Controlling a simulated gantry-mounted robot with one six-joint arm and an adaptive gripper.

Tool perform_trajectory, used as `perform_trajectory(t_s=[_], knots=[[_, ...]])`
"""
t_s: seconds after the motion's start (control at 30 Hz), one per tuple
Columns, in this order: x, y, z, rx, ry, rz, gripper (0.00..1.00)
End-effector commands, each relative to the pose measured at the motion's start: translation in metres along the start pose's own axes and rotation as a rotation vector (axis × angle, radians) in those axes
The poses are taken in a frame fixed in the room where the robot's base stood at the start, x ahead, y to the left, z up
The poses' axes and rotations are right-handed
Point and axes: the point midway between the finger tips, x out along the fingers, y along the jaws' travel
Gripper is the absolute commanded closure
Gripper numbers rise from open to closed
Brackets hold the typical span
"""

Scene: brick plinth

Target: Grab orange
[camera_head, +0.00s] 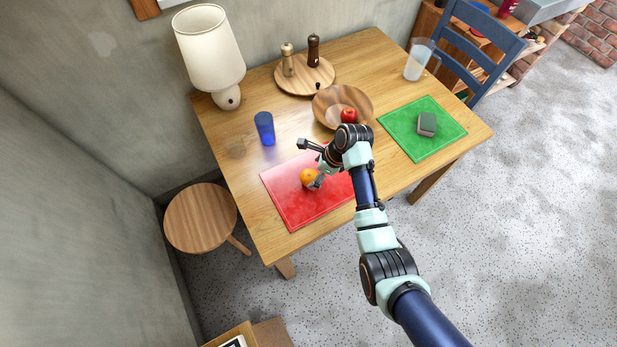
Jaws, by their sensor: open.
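The orange (308,176) lies on the red mat (294,208) on the left part of the wooden table. My gripper (310,164) is open at the orange, with one finger up and to the left of it and the other at its right side. From this angle I cannot tell whether a finger touches the orange. My arm comes in from the lower right and hides part of the red mat.
A blue cup (264,128) stands behind the red mat. A wooden bowl (325,103) with a red apple (348,115) is close behind my wrist. A green mat (405,142) with a grey block (427,124) lies right. A lamp (210,50) stands at back left.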

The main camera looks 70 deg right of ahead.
Motion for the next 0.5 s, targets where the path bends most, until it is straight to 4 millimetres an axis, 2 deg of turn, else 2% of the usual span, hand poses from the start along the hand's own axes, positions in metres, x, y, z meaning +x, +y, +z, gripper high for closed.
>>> perform_trajectory(t_s=[0.1, 0.2, 0.47, 0.5], knots=[[0.025, -0.001, 0.002, -0.001, 0.002, 0.004, 0.09], [0.039, 0.0, 0.002, -0.001, 0.002, 0.003, 0.09], [0.044, -0.001, 0.003, -0.001, 0.001, 0.0, 0.09], [0.044, -0.001, 0.003, -0.001, 0.001, 0.0, 0.13]])
